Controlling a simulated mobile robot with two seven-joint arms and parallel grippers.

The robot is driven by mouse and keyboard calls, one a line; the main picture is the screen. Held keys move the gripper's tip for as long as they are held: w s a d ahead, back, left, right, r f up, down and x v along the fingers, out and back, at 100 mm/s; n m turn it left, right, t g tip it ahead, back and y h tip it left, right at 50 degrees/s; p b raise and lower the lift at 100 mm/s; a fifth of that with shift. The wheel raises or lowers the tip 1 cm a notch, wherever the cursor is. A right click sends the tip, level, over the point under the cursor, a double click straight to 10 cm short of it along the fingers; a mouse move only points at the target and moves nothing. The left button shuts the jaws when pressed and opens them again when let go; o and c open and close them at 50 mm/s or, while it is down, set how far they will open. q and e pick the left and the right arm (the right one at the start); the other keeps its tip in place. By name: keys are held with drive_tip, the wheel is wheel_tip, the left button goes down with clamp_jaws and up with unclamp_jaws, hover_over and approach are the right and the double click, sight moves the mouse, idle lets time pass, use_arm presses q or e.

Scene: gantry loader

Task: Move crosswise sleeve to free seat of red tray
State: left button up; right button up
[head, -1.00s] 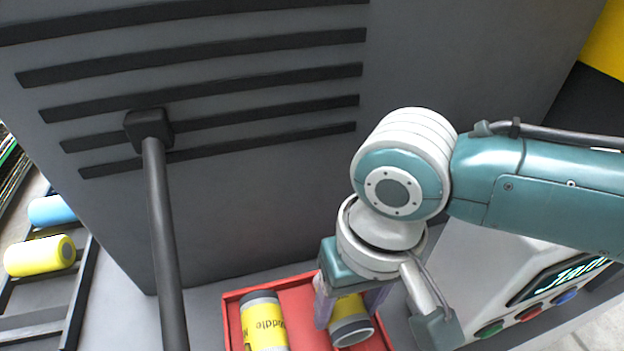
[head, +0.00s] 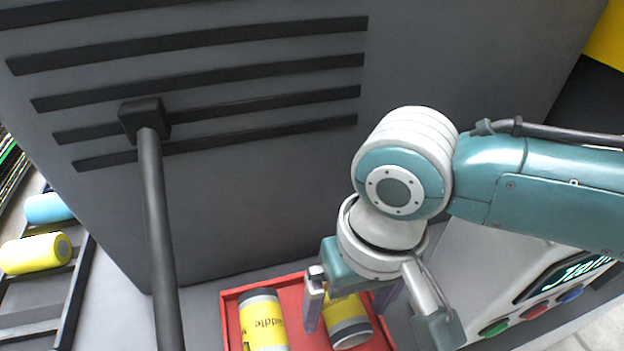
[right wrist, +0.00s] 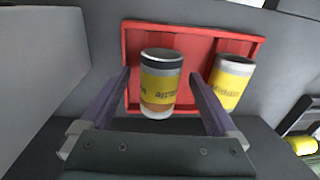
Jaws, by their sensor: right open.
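The red tray (head: 291,283) lies at the bottom of the head view and also shows in the right wrist view (right wrist: 190,28). It holds two yellow sleeves with grey and dark end bands. One sleeve (head: 264,325) is at the left in the head view and at the right in the wrist view (right wrist: 231,84). The other sleeve (head: 346,318) is between the fingers of my right gripper (head: 350,312), also in the wrist view (right wrist: 159,82). The fingers are spread, with visible gaps on both sides. I cannot tell which sleeve is crosswise. My left gripper is out of view.
A grey slotted panel (head: 250,190) rises behind the tray, with a dark bar (head: 158,240) in front. A rack at left holds a yellow cylinder (head: 30,254) and a blue one (head: 46,208). A control box with coloured buttons (head: 535,311) stands at right.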

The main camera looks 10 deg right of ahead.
wheel_tip(320, 180, up, 16)
drive_tip(key=p, duration=1)
drive_tip(key=shift+d+p, duration=0.35)
drive_tip(key=shift+d, duration=0.1)
